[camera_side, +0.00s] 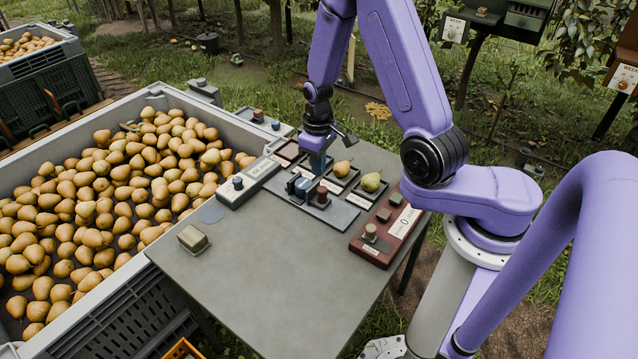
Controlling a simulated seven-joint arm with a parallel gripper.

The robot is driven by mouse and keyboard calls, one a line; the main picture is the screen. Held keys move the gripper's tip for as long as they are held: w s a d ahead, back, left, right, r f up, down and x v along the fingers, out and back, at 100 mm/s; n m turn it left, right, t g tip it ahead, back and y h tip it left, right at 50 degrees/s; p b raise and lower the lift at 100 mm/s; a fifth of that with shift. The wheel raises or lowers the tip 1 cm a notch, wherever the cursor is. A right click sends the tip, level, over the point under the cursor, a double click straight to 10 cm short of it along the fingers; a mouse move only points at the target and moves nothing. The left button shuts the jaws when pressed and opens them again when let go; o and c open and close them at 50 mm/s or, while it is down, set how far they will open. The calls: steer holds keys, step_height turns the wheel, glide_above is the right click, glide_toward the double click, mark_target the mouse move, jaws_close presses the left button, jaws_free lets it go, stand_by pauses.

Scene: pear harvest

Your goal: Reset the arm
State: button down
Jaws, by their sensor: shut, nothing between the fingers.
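My gripper (318,163) hangs from my purple arm over the far part of the grey table (255,290). It points down and its fingers are shut, with nothing seen between them. It is above a dark tray with small compartments (338,212). A yellow-brown pear (342,169) and a greener pear (371,182) lie in compartments to the right of my gripper. Small blue and dark red knobbed pieces stand just below it. Whether the fingertips touch any of them I cannot tell.
A large grey crate (95,322) full of pears stands left of the table. A red box with buttons (388,228) sits at the table's right edge. The table's front is clear.

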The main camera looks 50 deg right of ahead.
steer(key=s+a+r+n, duration=0.4)
steer(key=a+r+n, duration=0.1)
steer(key=a+r, duration=0.45)
steer(key=s+d+r+n, duration=0.1)
steer(key=s+r+n, duration=0.2)
steer(key=s, duration=0.6)
steer(key=s+r+n, duration=0.3)
steer(key=s+r, duration=0.1)
steer(key=s, duration=0.6)
steer(key=shift+s+d+r, duration=0.15)
steer(key=shift+s+d, duration=0.05)
steer(key=shift+d, duration=0.15)
